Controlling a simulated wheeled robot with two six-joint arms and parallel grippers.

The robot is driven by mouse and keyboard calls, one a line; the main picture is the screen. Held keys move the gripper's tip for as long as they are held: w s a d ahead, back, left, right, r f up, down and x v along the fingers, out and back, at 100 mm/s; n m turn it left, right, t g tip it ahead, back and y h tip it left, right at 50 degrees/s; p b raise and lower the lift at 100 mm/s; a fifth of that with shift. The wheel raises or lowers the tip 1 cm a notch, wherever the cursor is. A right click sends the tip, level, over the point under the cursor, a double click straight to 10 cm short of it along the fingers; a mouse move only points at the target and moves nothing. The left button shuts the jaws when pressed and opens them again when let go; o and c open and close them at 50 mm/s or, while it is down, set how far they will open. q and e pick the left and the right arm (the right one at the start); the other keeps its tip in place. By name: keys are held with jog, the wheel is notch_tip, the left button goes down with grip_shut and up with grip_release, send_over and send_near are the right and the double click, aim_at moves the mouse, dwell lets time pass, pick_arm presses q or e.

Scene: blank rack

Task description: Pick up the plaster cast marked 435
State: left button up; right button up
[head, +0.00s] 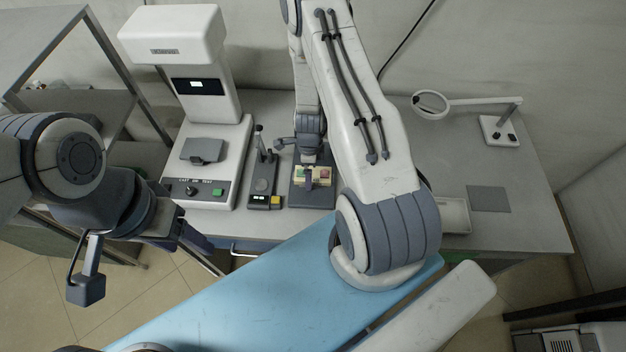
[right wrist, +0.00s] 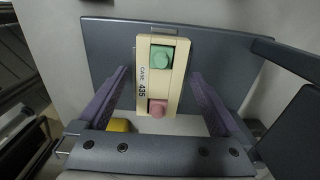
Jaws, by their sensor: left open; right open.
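The plaster cast (right wrist: 147,90) is a cream block with a green knob, a pink knob and the printed label "CASE 435". In the head view the cast (head: 320,181) lies on a dark grey stand (head: 312,200) on the table. My right gripper (right wrist: 158,76) is open, with one purple finger on each side of the cast and gaps between. It also shows in the head view (head: 308,164), above the cast and partly covering it. My left gripper (head: 180,235) is open and empty at the left, off the table's front edge; its fingertips are hard to make out.
A white test machine (head: 205,150) stands left on the table (head: 470,150). A small gauge (head: 263,185) with a yellow button stands just left of the stand. A magnifier lamp (head: 432,103), a grey mat (head: 488,199) and a pale tray (head: 455,213) are at the right.

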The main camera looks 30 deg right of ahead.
jog(key=shift+f, duration=0.1)
jog(key=shift+c, duration=0.3)
jog(key=c, duration=1.5)
jog(key=shift+o, duration=0.2)
